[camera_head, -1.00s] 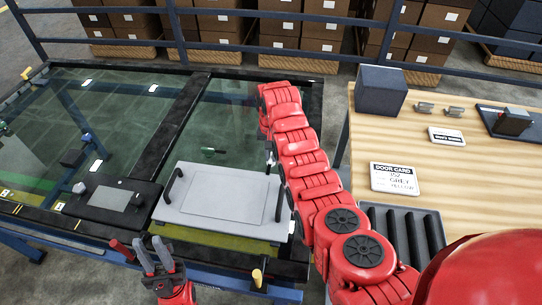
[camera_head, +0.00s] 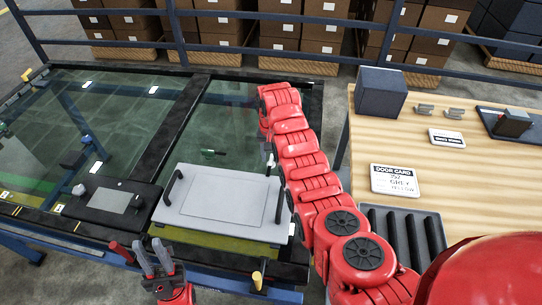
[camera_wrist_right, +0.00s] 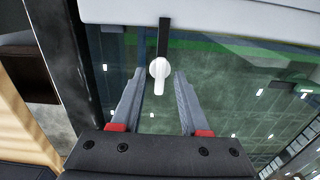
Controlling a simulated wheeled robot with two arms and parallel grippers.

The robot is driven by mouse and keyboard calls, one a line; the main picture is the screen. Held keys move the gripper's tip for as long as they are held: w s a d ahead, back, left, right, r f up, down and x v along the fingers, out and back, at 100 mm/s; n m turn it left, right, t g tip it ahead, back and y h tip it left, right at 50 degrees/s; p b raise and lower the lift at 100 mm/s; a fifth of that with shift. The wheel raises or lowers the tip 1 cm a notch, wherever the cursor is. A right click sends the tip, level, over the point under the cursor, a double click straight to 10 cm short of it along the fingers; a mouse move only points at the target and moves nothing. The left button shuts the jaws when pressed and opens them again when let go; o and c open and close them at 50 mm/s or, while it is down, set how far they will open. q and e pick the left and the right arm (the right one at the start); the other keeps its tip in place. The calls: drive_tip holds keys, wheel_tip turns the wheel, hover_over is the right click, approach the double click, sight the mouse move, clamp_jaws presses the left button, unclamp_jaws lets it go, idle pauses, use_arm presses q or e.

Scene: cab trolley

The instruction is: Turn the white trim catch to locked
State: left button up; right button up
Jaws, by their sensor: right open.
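The white trim catch (camera_wrist_right: 159,68) shows in the right wrist view as a small white lever with a round head, its tail pointing down the picture. It sits at the end of a dark strip (camera_wrist_right: 163,35) below the pale trim panel's edge (camera_wrist_right: 215,12). My right gripper (camera_wrist_right: 160,78) is open, with one finger on each side of the catch; I cannot tell whether either touches it. The pale panel (camera_head: 190,225) lies on the glass there. My left gripper (camera_head: 150,246) is open and empty near the front edge.
A black device with a grey screen (camera_head: 110,199) lies left of the panel. Black handles stand on the panel. A wooden table (camera_head: 430,100) at right holds a dark box (camera_head: 380,90), a door card (camera_head: 395,180) and a dark ribbed tray (camera_head: 402,222).

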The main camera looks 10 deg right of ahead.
wheel_tip(320, 180, up, 6)
drive_tip(key=shift+w+f+b, duration=0.1)
drive_tip(key=shift+b, duration=0.25)
wheel_tip(320, 180, up, 7)
drive_tip(key=p, duration=0.6)
wheel_tip(320, 180, up, 5)
hover_over(271, 158)
drive_tip(key=shift+f, duration=0.2)
